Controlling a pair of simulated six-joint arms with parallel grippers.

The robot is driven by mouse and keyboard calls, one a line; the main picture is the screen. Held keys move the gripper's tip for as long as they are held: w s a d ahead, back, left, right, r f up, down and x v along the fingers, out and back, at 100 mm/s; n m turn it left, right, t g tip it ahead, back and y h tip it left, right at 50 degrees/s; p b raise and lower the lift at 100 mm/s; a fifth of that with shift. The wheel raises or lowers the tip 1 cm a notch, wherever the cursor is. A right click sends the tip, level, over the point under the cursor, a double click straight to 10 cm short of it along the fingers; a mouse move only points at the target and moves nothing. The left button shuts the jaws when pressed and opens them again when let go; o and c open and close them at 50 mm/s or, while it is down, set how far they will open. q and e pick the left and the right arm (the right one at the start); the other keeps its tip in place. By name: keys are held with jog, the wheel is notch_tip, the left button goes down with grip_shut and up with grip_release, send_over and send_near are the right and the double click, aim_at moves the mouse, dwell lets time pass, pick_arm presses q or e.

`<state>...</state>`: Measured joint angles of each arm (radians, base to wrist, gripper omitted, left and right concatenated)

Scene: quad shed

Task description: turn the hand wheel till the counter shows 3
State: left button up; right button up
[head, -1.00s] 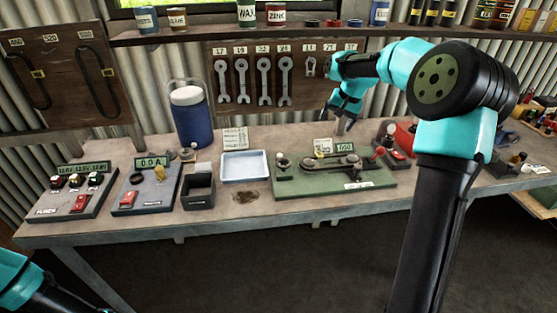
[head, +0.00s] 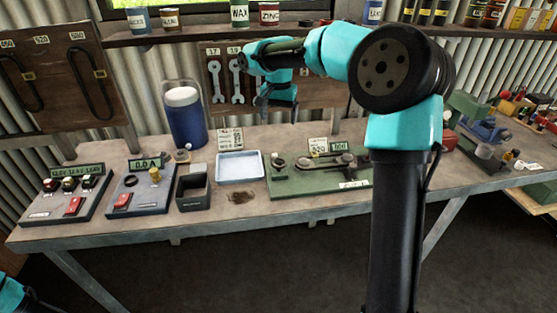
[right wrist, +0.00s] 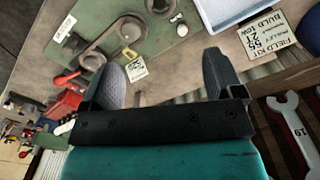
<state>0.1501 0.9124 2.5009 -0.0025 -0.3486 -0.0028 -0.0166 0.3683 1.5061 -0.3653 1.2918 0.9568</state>
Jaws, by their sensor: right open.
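A green board (head: 300,190) on the bench carries round pulleys with a dark belt (head: 325,163), a knob (head: 278,161) at its left end and a small green-lit counter (head: 339,147) at the back. The counter's digits are too small to read surely. I cannot tell which round part is the hand wheel. My right gripper (head: 280,112) is open and empty, raised behind and above the board's left part. In the right wrist view, the open jaws (right wrist: 160,82) point toward the bench, with the green board (right wrist: 165,42) beyond them. My left gripper is out of view.
A pale blue tray (head: 262,166) and a black bin (head: 180,194) stand left of the board. Two grey consoles with displays (head: 146,164) (head: 78,172) are further left. A blue jug (head: 187,125) stands behind. Spanners (head: 218,82) hang on the back panel.

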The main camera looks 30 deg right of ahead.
aim_at(279, 162)
notch_tip(279, 162, down, 17)
dwell(0.6)
jog(key=shift+c, duration=0.2)
jog(key=c, duration=0.9)
